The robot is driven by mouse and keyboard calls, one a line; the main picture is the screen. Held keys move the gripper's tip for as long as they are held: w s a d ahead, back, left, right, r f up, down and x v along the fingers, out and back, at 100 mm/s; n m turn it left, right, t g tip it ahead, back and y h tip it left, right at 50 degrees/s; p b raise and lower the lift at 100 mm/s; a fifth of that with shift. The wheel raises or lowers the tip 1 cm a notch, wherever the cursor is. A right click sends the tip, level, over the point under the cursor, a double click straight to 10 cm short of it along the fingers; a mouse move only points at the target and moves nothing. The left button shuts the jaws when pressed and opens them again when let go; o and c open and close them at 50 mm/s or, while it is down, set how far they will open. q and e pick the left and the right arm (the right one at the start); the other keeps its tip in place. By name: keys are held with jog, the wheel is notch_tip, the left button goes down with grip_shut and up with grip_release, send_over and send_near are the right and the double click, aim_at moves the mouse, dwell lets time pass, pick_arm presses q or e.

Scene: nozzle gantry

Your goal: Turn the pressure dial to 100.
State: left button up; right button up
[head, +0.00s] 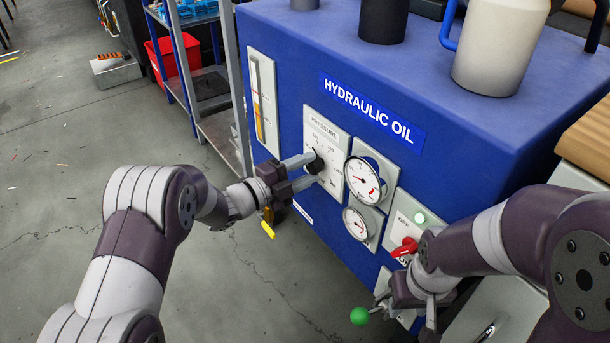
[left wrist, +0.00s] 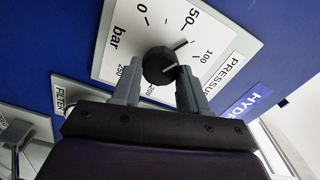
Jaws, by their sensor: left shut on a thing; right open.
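The pressure dial is a dark round knob (head: 314,163) on a white PRESSURE plate (head: 325,125) on the blue hydraulic oil cabinet. My left gripper (head: 311,168) is shut on this knob, one finger on each side. The left wrist view shows the knob (left wrist: 158,65) between the fingertips of the left gripper (left wrist: 168,78), with a scale from 0 to 250 bar around it. My right gripper (head: 392,300) is open, low at the cabinet's front, near a green ball.
Two round gauges (head: 365,180) sit right of the dial plate. A red handle (head: 404,248) and a lit green lamp (head: 420,217) are near my right arm. A level gauge (head: 258,105) is to the left. A metal shelf (head: 215,130) stands beside the cabinet.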

pick_arm(q)
jog(key=m+b, duration=0.1)
jog(key=m, duration=0.1)
jog(key=m+b, duration=0.2)
jog(key=shift+f, duration=0.35)
jog(key=shift+r+m+b, duration=0.1)
jog(key=shift+m+b, duration=1.1)
jog(key=shift+b, duration=0.05)
jog(key=o, duration=1)
jog(key=shift+r, duration=0.1)
jog(key=shift+o, duration=0.2)
